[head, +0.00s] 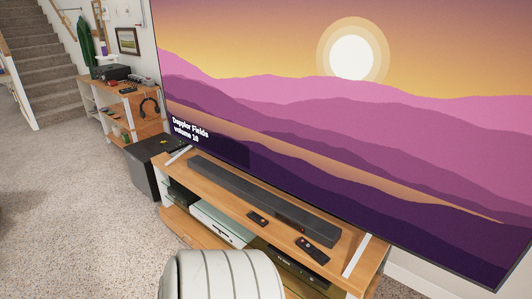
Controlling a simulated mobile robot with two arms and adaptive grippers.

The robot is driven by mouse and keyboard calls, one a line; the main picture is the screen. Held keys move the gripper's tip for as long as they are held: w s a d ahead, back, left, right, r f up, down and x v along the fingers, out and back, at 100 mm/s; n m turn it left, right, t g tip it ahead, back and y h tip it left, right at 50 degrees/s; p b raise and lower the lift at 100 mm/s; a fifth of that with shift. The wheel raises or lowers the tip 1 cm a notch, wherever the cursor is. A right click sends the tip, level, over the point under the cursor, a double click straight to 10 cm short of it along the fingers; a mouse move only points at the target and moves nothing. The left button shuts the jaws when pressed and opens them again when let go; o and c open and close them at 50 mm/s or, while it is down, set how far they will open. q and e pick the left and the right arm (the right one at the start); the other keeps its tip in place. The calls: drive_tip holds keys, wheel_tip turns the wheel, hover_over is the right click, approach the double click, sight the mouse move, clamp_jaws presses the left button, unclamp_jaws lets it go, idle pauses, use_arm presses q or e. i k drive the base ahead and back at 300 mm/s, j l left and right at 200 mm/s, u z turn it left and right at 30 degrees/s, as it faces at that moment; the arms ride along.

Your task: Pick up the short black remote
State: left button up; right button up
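Two black remotes lie flat on the wooden top of the TV stand (219,182), in front of the soundbar. The shorter black remote (257,218) lies near the middle of the stand's front edge. A longer black remote (312,250) lies to its right, nearer the stand's right end. Both lie apart from the soundbar and from each other. Neither of my grippers shows in the head view, and nothing touches the remotes.
A long dark soundbar (262,201) lies behind the remotes, under a large TV (340,110). A white device (222,222) sits on the lower shelf. A black bin (144,170) and a wooden shelf unit (148,129) stand left. Carpet (75,200) is open at left.

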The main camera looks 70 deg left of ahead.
sight(311, 248)
drive_tip(key=i+u, duration=0.1)
drive_tip(key=u, duration=0.3)
drive_tip(key=i+u, duration=0.1)
drive_tip(key=u, duration=0.35)
drive_tip(key=l+u, duration=0.15)
drive_tip(key=u, duration=0.25)
drive_tip(key=i+l+u, duration=0.15)
drive_tip(key=u, duration=0.3)
drive_tip(key=l+u, duration=0.1)
drive_tip(key=u, duration=0.3)
